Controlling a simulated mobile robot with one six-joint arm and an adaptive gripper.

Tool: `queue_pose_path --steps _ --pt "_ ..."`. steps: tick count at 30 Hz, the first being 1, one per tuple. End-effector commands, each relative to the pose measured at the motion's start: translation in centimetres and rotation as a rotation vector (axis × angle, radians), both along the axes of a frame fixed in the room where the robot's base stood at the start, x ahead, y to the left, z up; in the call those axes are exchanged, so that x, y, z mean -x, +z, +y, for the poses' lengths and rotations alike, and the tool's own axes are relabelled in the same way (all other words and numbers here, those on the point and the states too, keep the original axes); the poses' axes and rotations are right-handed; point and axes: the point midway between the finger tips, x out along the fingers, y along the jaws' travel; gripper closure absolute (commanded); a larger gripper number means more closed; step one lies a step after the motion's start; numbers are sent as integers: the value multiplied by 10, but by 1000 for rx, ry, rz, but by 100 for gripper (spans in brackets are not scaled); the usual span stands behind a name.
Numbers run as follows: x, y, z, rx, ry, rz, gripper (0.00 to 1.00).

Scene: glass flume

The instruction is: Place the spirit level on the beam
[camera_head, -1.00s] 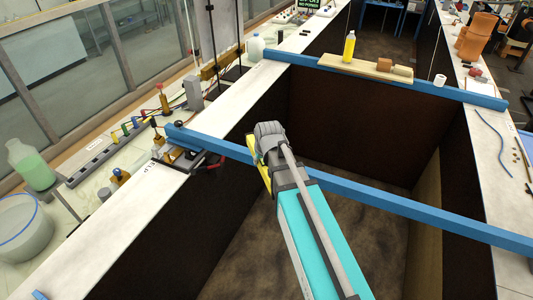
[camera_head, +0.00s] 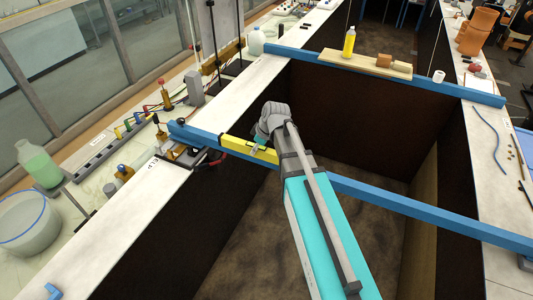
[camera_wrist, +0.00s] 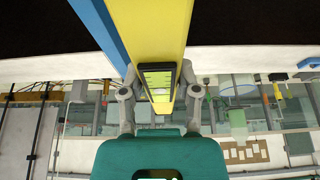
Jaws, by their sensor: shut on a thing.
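The yellow spirit level (camera_head: 248,149) is in my gripper (camera_head: 262,148), over the left part of the near blue beam (camera_head: 400,203) and running roughly along it. In the wrist view the level (camera_wrist: 165,30) fills the upper middle, with its dark-framed vial (camera_wrist: 157,78) between my gripper's two fingers (camera_wrist: 160,100), which are shut on it. The beam (camera_wrist: 98,24) shows beside and partly behind the level there. I cannot tell whether the level touches the beam. My arm hides the level's right end in the head view.
The beam spans a deep dark flume between two white ledges (camera_head: 120,205). A second blue beam (camera_head: 455,90) farther back carries a board (camera_head: 365,63) with a yellow bottle (camera_head: 349,42) and blocks. Clamps and wires (camera_head: 185,150) crowd the near beam's left end.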

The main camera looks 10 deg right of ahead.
Motion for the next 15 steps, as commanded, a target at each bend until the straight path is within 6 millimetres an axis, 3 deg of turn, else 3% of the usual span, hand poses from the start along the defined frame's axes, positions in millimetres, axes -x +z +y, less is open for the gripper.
queue_pose_path --steps 8,15 --pt "-2 -1 -1 0 -3 0 100" --pt "-24 -13 -9 0 -4 0 100"
